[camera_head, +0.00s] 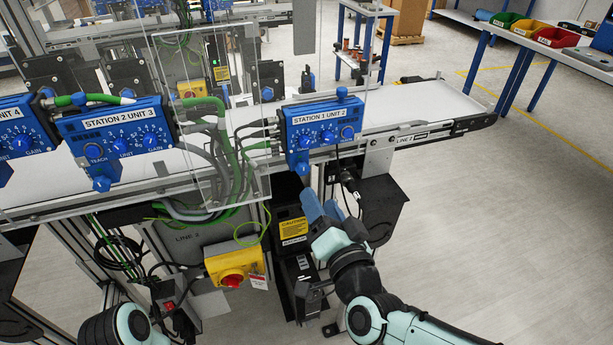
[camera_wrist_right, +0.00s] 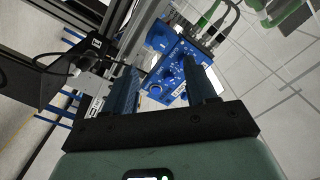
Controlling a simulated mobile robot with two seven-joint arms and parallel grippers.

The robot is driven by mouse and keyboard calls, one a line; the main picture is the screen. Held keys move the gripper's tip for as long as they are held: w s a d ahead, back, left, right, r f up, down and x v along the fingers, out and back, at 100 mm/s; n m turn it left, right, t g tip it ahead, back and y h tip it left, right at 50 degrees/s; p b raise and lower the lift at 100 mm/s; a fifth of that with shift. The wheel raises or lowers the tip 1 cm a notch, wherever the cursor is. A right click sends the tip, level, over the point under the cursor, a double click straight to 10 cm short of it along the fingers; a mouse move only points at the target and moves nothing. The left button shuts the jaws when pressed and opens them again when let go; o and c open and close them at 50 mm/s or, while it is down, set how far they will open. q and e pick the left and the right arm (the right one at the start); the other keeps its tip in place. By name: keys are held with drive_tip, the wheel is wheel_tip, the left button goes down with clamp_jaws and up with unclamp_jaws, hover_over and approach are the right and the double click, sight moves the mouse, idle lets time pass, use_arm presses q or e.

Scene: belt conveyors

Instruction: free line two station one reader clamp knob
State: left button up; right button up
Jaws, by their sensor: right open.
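The blue reader labelled STATION 1 UNIT 2 (camera_head: 322,127) is mounted at the near edge of the conveyor in the head view. A blue knob (camera_head: 342,92) stands on its top, and another blue knob (camera_head: 302,168) hangs at its lower left. My right gripper (camera_head: 322,208) is open and empty, below the reader and apart from it. In the right wrist view, a blue reader (camera_wrist_right: 181,72) shows beyond and between the open fingers of my right gripper (camera_wrist_right: 163,88); a round blue part (camera_wrist_right: 160,36) sits at its edge. My left gripper is not seen.
The STATION 2 UNIT 3 reader (camera_head: 117,130) stands to the left. Clear panels and green cables (camera_head: 233,165) lie between the readers. A yellow box with a red switch (camera_head: 234,267) and a black caution-labelled box (camera_head: 292,229) are below. Floor at right is free.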

sight(304, 171)
drive_tip(key=x, duration=0.9)
drive_tip(key=shift+f+p, duration=0.1)
drive_tip(key=shift+p, duration=0.2)
drive_tip(key=shift+s, duration=0.1)
clamp_jaws()
